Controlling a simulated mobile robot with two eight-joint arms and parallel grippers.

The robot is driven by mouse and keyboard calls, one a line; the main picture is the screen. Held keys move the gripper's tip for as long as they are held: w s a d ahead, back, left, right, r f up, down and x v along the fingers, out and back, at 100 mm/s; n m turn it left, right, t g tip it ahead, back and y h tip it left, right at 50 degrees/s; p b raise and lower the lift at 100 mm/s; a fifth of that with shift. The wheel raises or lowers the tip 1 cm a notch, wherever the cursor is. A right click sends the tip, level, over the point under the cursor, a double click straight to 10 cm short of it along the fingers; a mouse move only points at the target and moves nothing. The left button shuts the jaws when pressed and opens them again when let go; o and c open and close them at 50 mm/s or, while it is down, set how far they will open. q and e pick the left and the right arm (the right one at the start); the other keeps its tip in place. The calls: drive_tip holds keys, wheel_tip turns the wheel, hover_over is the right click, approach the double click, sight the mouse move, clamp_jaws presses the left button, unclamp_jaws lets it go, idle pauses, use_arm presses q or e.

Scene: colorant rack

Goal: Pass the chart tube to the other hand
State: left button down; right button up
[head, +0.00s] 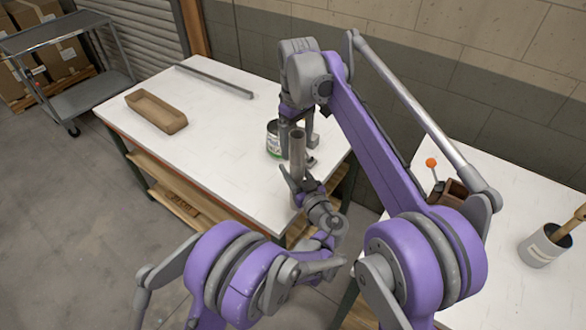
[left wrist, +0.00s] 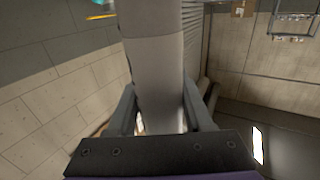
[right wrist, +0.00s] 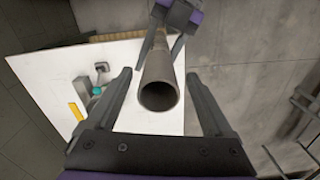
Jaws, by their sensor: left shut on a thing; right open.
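The chart tube (head: 297,147) is a grey hollow cylinder, held roughly upright near the front right corner of the white table. My left gripper (head: 300,183) is shut on its lower part. In the left wrist view the tube (left wrist: 155,60) runs up from between the two fingers (left wrist: 160,115). My right gripper (head: 298,130) is open near the tube's upper end. In the right wrist view the tube's open mouth (right wrist: 158,95) lies between the spread right fingers (right wrist: 159,75), with visible gaps on both sides. My left gripper (right wrist: 172,20) shows beyond it.
A paint can (head: 273,143) stands on the white table (head: 215,125) just left of the tube. A brown tray (head: 156,112) and a grey bar (head: 215,77) lie farther left. A second table at right holds a pot (head: 541,248) and an orange-topped stick (head: 431,163).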

wheel_tip(320, 180, up, 7)
drive_tip(key=shift+f, duration=0.1)
drive_tip(key=shift+s+d+r, duration=0.15)
drive_tip(key=shift+r, duration=0.25)
drive_tip(key=s+d+f+m+t, duration=0.3)
drive_tip(key=s+d+f+m, duration=0.3)
drive_tip(key=s+d, duration=0.6)
drive_tip(key=s+f+m+t, duration=0.1)
drive_tip(key=s+f+t, duration=0.2)
drive_tip(key=s+f, duration=1.1)
drive_tip(key=shift+s+a+f+m, duration=0.3)
drive_tip(key=shift+a+f+m, duration=0.15)
drive_tip(key=shift+f, duration=0.15)
